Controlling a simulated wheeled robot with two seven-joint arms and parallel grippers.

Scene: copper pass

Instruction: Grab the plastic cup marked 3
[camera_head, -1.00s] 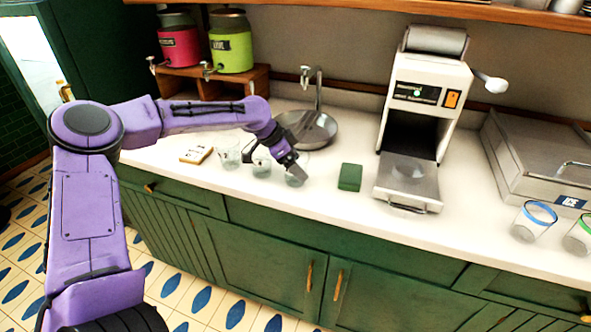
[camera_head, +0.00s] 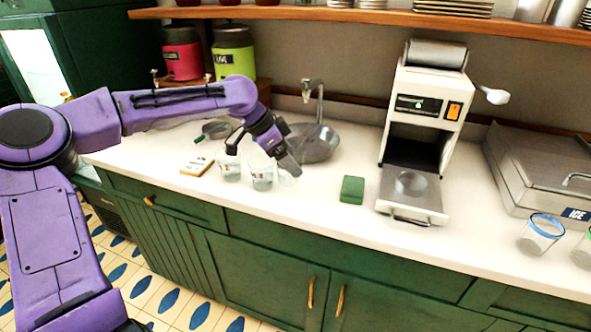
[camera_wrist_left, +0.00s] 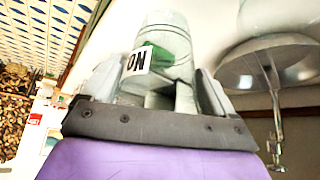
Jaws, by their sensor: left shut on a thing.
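My left gripper (camera_head: 289,169) is shut on a clear plastic cup (camera_head: 293,176), at the right end of a row of cups by the sink. In the left wrist view the held cup (camera_wrist_left: 165,45) sits between the fingers, with a white label reading "NO" or "ON" at an angle; no number can be read. Two more clear cups stand on the counter left of the gripper, a nearer one (camera_head: 262,177) and a farther one (camera_head: 231,171). Their marks are too small to read. My right gripper is not in view.
A round metal sink (camera_head: 318,147) with a tap lies behind the gripper. A green block (camera_head: 352,189) and a white machine (camera_head: 424,110) with a tray stand to the right. A small card-like item (camera_head: 197,167) lies left of the cups. A blue-rimmed cup (camera_head: 541,232) stands far right.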

